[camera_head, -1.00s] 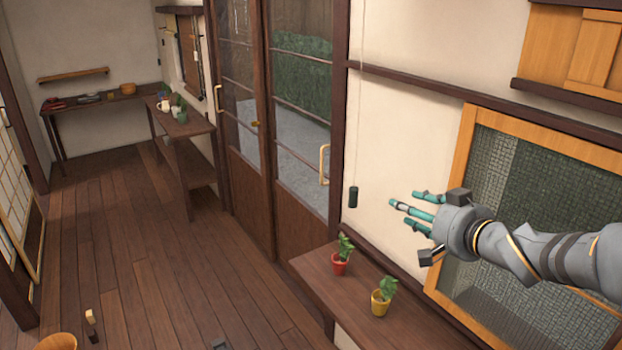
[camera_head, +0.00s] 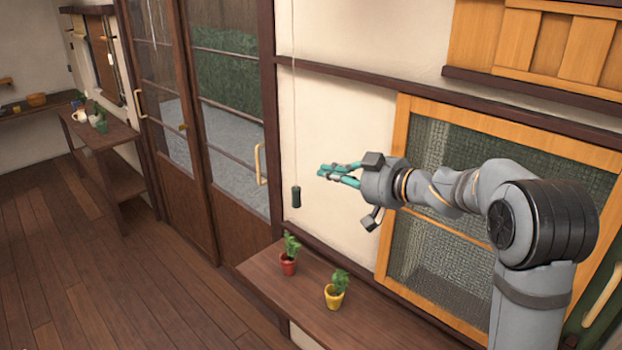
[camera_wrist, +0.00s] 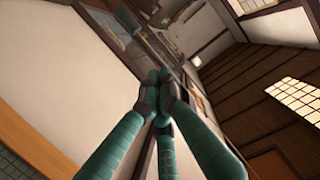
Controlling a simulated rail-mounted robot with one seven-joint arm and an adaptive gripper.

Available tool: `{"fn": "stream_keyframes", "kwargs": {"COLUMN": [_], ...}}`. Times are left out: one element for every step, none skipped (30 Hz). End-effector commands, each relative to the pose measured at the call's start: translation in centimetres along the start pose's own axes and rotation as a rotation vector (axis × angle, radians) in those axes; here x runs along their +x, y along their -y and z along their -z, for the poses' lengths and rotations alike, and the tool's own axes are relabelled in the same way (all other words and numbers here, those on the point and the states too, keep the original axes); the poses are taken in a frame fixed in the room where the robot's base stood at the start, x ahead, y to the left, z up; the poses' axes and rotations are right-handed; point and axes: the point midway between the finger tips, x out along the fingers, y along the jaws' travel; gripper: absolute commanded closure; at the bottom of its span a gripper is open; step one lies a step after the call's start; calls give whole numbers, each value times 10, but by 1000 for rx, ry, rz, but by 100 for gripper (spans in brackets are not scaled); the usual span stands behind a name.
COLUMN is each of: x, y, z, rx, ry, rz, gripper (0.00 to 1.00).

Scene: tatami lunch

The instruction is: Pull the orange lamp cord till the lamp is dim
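A thin pale cord (camera_head: 294,110) hangs down in front of the cream wall in the head view, with a dark green cylindrical pull (camera_head: 296,197) at its end. I see no orange cord and no lamp in these views. My gripper (camera_head: 322,172), with teal fingers, is just right of the pull and slightly higher, apart from it in the picture. In the wrist view the fingertips (camera_wrist: 157,82) are together with nothing visible between them. A dark green cylinder (camera_wrist: 126,20), which looks like the pull, shows beyond the fingers at the upper left.
A wooden shelf (camera_head: 262,282) below holds a red-potted plant (camera_head: 289,256) and a yellow-potted plant (camera_head: 336,290). A wood-framed window (camera_head: 400,150) is behind my arm. Glass sliding doors (camera_head: 190,110) stand left of the cord. The floor (camera_head: 110,285) at left is clear.

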Motion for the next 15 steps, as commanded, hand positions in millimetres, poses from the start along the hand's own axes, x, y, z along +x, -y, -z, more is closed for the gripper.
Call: {"fn": "stream_keyframes", "kwargs": {"x": [6,9,15,20,26,34,40,47,55,62,68,76,82,88,96], "y": [1,1,1,1,1,2,2,2,2,1,1,1,1,1,1], "z": [0,0,0,0,1,1,1,1,2,2,2,2,2,2,2], "rx": [1,1,1,2,2,1,2,2,2,3,2,2,2,2,2], "ry": [2,2,3,3,3,3,3,3,3,3,3,3,3,2,3], "rz": [2,3,3,3,3,5,4,4,3,3,3,3,3,2,2], "gripper": [100,100,100,100,100,100,100,100,100,100,100,100,100,100,100]}}
